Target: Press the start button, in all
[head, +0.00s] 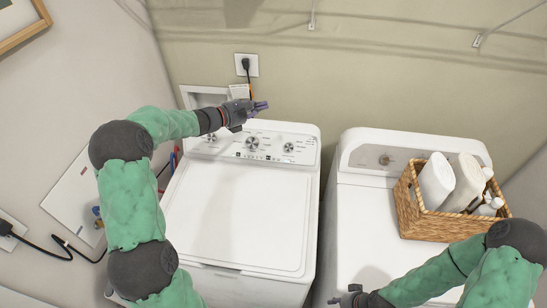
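The white washing machine (235,215) stands at the centre left with its lid closed. Its control panel (270,147) at the back carries round knobs and a row of small buttons; the start button is too small to pick out for certain. My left gripper (262,105) is above the panel's back edge, in front of the wall, pointing right. Its fingers look close together, but I cannot tell if they are shut. No object shows in it. My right gripper (345,298) is low, at the front left of the dryer-like machine, its opening unclear.
A second white machine (360,235) stands to the right, across a narrow gap. A wicker basket (445,226) with white bottles and rolls sits on it. A wall outlet (246,65) with a plugged black cord is behind the washer. The washer lid is clear.

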